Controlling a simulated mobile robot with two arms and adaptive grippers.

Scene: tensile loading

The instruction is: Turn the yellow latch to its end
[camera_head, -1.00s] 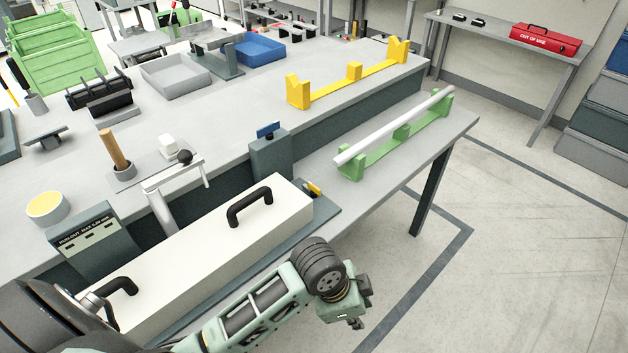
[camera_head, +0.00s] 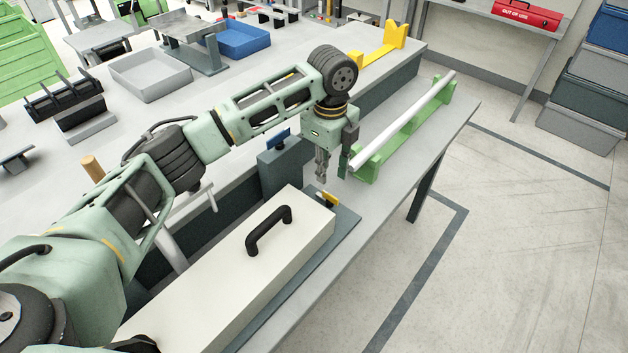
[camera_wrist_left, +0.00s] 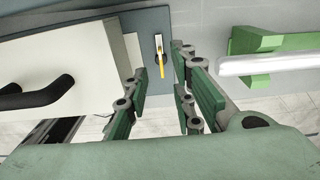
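The yellow latch (camera_head: 331,198) is a small piece at the far end of the long white box-shaped cover (camera_head: 262,262), close to its end face. In the left wrist view the latch (camera_wrist_left: 160,58) shows as a thin yellow bar, pointing down the picture, on a small pale base. My left gripper (camera_head: 332,177) points down above and a little beyond the latch, apart from it. In the left wrist view its green finger pads (camera_wrist_left: 165,98) stand apart with nothing between them, and the latch shows between and beyond them. My right gripper is not in view.
A white rod lies on a green cradle (camera_head: 372,168) just right of my left gripper. A grey post with a blue top (camera_head: 278,138) stands at its left. A black handle (camera_head: 270,230) rises from the white cover. A yellow stand (camera_head: 392,42) is behind.

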